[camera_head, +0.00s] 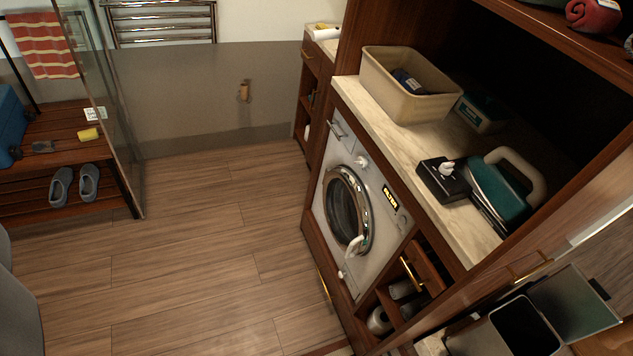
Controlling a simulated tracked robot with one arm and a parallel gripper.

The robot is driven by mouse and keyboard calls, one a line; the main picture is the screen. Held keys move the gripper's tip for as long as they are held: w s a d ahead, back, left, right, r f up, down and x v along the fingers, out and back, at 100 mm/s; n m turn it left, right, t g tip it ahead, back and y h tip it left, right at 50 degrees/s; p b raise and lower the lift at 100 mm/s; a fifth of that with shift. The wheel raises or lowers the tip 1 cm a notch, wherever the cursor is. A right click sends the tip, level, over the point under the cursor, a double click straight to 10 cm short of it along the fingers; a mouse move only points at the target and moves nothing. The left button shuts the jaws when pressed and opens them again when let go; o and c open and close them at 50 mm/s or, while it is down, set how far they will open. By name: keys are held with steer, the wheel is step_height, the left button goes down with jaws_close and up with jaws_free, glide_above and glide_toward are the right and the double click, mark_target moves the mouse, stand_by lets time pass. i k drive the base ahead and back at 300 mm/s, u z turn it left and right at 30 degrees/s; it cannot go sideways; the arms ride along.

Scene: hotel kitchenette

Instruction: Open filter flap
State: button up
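A white front-loading washing machine (391,230) is built in under the counter, right of the picture's middle. Its round door (347,205) has a chrome ring and dark glass, and looks shut. A white handle (354,246) sticks out at the door's lower edge. A small white piece (341,274) shows low on the front, below the door. The filter flap is too small and seen too steeply to tell whether it is open. A drawer front with a bar handle (337,131) is at the machine's upper left. My gripper is not in view.
The wooden floor (190,270) before the machine is clear. A beige basin (408,85), a black tissue box (442,180) and a teal iron (500,188) stand on the counter. An open bin (520,325) is lower right. A slatted bench with shoes (75,185) and glass panel are left.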

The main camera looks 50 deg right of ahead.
mark_target(346, 272)
steer(key=z, duration=0.3)
steer(key=i, duration=0.85)
steer(key=z, duration=0.55)
